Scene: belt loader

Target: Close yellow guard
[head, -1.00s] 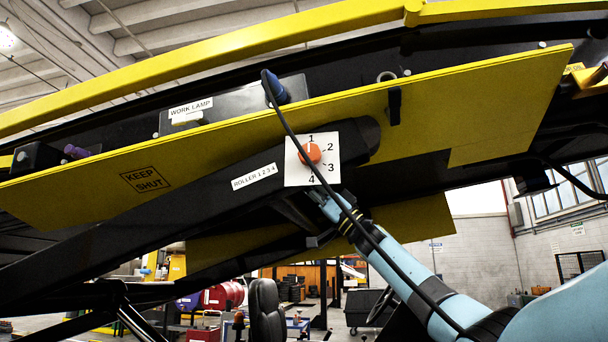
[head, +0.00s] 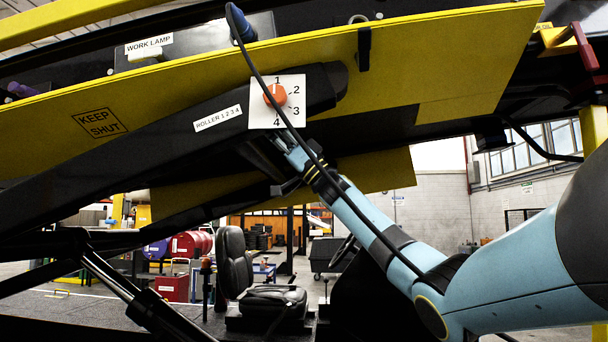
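The yellow guard (head: 200,98) is a long flat panel with a "KEEP SHUT" label, slanting up to the right across the view. A black catch or handle (head: 364,49) sits on its upper edge. Another yellow panel (head: 385,172) shows lower down, behind the dark beam. My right arm reaches in from the right, and my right gripper (head: 287,150) is below the roller dial plate, close to the dark beam. Its fingertips are partly hidden, so I cannot tell whether they are open or touch anything. My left gripper is not in view.
The white roller plate (head: 262,116) carries an orange knob (head: 275,95) pointing near 1. A black cable (head: 290,115) hangs from a blue plug (head: 241,24) across the plate and my arm. A work lamp switch box (head: 200,42) is above the guard. A black seat (head: 255,280) stands below.

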